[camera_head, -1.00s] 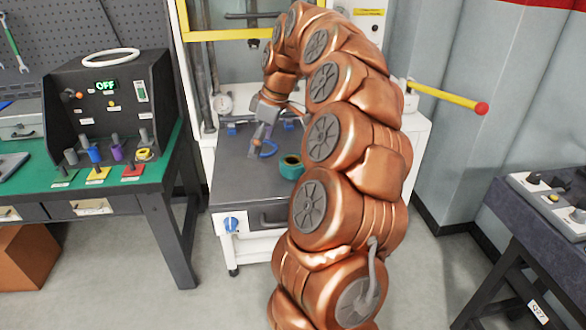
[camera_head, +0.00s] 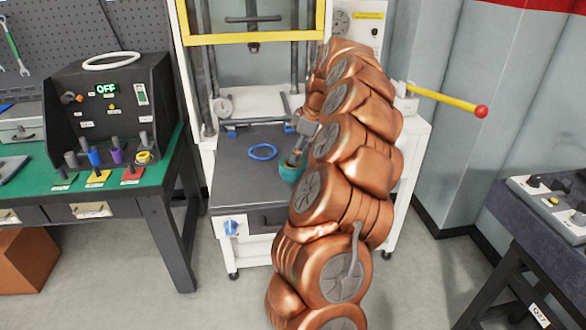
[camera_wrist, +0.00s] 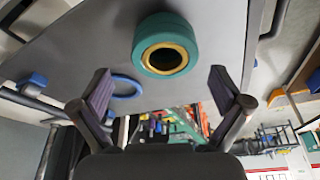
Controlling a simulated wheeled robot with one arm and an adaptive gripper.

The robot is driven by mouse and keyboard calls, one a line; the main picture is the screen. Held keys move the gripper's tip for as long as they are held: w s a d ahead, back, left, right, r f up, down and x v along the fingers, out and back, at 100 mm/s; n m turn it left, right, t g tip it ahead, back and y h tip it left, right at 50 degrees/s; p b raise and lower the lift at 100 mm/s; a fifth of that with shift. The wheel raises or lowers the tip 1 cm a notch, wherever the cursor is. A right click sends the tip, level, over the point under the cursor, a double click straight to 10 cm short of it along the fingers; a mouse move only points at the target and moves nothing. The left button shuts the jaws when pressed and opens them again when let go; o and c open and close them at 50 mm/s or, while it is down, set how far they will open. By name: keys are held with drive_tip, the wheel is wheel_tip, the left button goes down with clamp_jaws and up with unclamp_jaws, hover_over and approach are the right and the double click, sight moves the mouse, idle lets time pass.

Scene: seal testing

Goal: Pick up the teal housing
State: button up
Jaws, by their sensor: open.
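The teal housing (camera_head: 291,171) is a short round ring with a brass-coloured inner rim and a dark bore. It sits on the dark grey tabletop (camera_head: 240,190) of the white press stand, partly hidden by my arm in the head view. In the wrist view the housing (camera_wrist: 166,45) lies ahead of my fingers, centred between them and apart from both. My gripper (camera_wrist: 160,90) is open and empty, its two dark pads spread wide. In the head view my gripper (camera_head: 295,158) is just above and beside the housing, with its fingers partly hidden.
A blue ring (camera_head: 262,152) lies on the tabletop left of the housing; it also shows in the wrist view (camera_wrist: 123,86). The yellow bar (camera_head: 250,37) of the press frame crosses above. A green bench with a control box (camera_head: 110,105) stands at left.

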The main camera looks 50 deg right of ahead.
sight(293, 169)
drive_tip(key=shift+a+f, duration=0.3)
drive_tip(key=shift+f, duration=0.2)
drive_tip(key=shift+p+x, duration=0.8)
drive_tip(key=shift+x, duration=1.1)
drive_tip(key=shift+a, duration=0.1)
drive_tip(key=c, duration=1.3)
